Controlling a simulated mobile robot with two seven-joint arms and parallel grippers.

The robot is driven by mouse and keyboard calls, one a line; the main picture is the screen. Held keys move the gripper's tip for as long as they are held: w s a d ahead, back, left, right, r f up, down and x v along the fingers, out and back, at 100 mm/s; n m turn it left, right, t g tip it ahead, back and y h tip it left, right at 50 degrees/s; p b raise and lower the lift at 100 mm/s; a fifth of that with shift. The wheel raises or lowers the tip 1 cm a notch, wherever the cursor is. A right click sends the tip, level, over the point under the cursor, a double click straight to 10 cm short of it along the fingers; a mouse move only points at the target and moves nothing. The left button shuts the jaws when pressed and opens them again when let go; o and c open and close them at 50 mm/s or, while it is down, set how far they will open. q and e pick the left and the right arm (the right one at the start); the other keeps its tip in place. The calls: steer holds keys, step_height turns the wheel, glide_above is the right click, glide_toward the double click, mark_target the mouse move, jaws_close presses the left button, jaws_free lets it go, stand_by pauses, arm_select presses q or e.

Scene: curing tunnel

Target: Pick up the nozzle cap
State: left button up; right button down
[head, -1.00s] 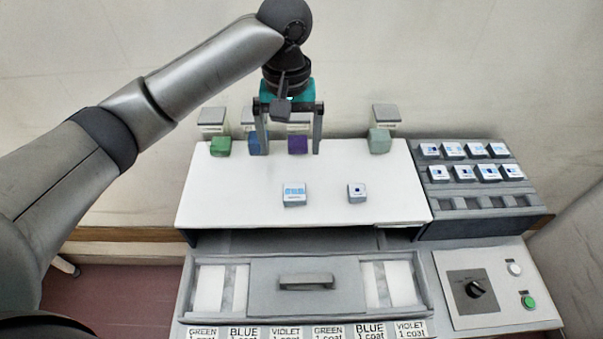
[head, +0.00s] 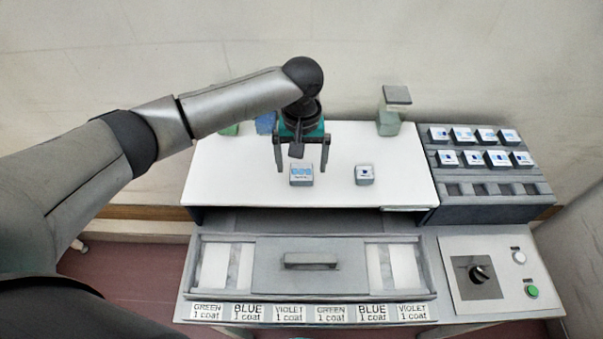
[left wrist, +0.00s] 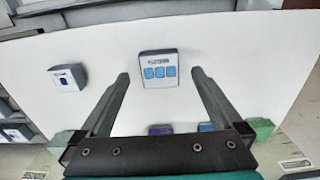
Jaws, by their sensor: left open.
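Two small grey blocks with printed white tops lie on the white tabletop. One (head: 301,178) has a row of blue squares and a line of text; it also shows in the left wrist view (left wrist: 159,70). The other (head: 364,175) has one dark blue square and also shows in the left wrist view (left wrist: 67,79). The text is too small for me to tell which is the nozzle cap. My left gripper (head: 302,168) is open and empty, pointing down above the block with several squares. That block appears between the fingertips (left wrist: 160,74) in the wrist view. My right gripper is not in view.
A dark rack (head: 490,188) on the right holds several similar blocks, with empty slots in front. A pale green block (head: 388,124) stands at the back edge. A drawer with a handle (head: 311,261) and a knob panel (head: 446,287) are in front. The tabletop's left side is clear.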

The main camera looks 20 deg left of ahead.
arm_select(q)
step_height(320, 180, down, 2)
steer(key=shift+f, duration=0.1)
steer(key=c, duration=1.5)
